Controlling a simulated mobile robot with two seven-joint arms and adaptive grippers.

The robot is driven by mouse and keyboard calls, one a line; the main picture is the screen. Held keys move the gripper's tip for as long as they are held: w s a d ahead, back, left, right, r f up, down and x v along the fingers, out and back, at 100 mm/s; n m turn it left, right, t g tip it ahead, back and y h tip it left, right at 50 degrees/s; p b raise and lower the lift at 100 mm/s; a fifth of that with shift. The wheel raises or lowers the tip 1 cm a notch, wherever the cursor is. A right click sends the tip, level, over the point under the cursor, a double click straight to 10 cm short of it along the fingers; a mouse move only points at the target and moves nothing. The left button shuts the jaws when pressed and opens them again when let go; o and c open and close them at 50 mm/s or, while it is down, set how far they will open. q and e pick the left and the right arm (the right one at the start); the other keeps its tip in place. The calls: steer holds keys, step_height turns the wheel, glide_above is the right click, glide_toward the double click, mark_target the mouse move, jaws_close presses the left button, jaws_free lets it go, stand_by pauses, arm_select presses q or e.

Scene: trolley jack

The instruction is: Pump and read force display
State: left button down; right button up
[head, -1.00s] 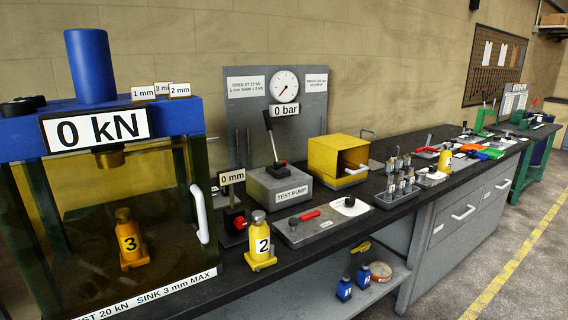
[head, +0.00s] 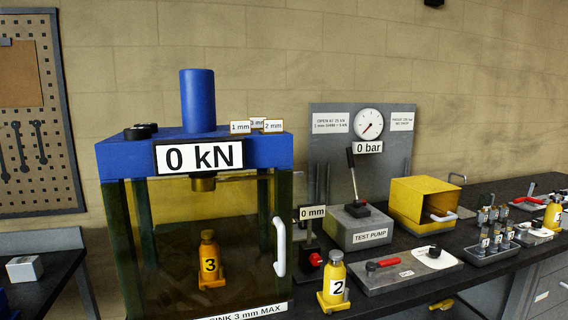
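The blue press (head: 125,156) stands left of centre, with its force display (head: 199,157) reading 0 kN. Yellow jack 3 (head: 209,262) stands upright inside, behind the tinted guard with a white handle (head: 279,247). Its top is apart from the ram (head: 203,184) above. The test pump (head: 362,227) stands to the right with its black-gripped lever (head: 352,170) near upright. The pump's pressure display (head: 368,147) reads 0 bar, below a round dial gauge (head: 368,124). Neither of my grippers shows in the head view.
Yellow jack 2 (head: 336,289) stands on the bench front, near a 0 mm indicator (head: 312,212). A grey plate with a red-handled tool (head: 383,264), a yellow box (head: 408,204) and a tray of small cylinders (head: 490,257) lie to the right. A pegboard (head: 62,150) hangs at far left.

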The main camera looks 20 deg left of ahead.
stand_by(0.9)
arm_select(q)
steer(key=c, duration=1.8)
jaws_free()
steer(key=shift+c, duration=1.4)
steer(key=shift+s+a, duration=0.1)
